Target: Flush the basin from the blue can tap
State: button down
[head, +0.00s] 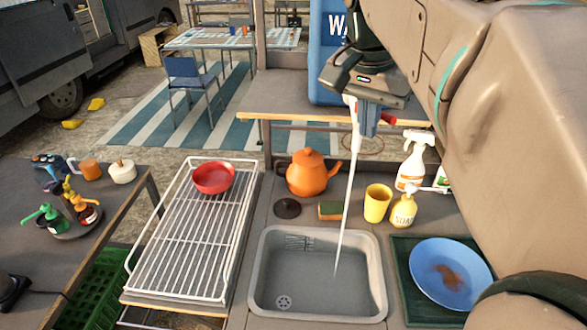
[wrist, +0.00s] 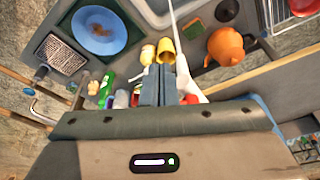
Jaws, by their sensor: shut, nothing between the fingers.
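The blue water can (head: 327,60) stands on the wooden shelf behind the counter, partly hidden by my arm. Its tap (head: 350,102) shows white and red beside my gripper (head: 368,125). A thin white stream (head: 346,190) runs down from the tap into the grey basin (head: 258,275). The stream lands right of the basin's middle; the drain is at its lower left. My gripper is shut and empty, with its fingers close to the tap; I cannot tell whether they touch it. In the wrist view the shut fingers (wrist: 157,88) are beside the stream (wrist: 184,70).
Left of the basin stands a white wire rack (head: 185,240) with a red bowl (head: 213,177). Behind the basin are an orange teapot (head: 308,172), a sponge (head: 330,210), a yellow cup (head: 377,202) and bottles. At right a stained blue plate (head: 465,265) lies on a green tray.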

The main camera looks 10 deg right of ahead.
jog(key=shift+w+d+p, duration=0.8)
jog(key=shift+w+d, duration=1.15)
jog(key=shift+w, duration=0.2)
notch_tip(320, 180, up, 6)
jog(key=p, duration=0.5)
jog(key=shift+s, duration=0.45)
jog(key=shift+a, duration=0.15)
jog(key=s+a+f+n+y, duration=0.1)
jog(key=s+f+n, duration=0.3)
jog(key=f, duration=0.5)
jog(key=s+a+f+n+t, duration=0.1)
jog(key=s+a+f+n, duration=0.3)
jog(key=s+f, duration=0.4)
notch_tip(320, 180, down, 2)
jog(key=shift+s+a+f+t+y, duration=0.2)
jog(key=shift+f+t+y, duration=0.1)
jog(key=shift+y, duration=0.1)
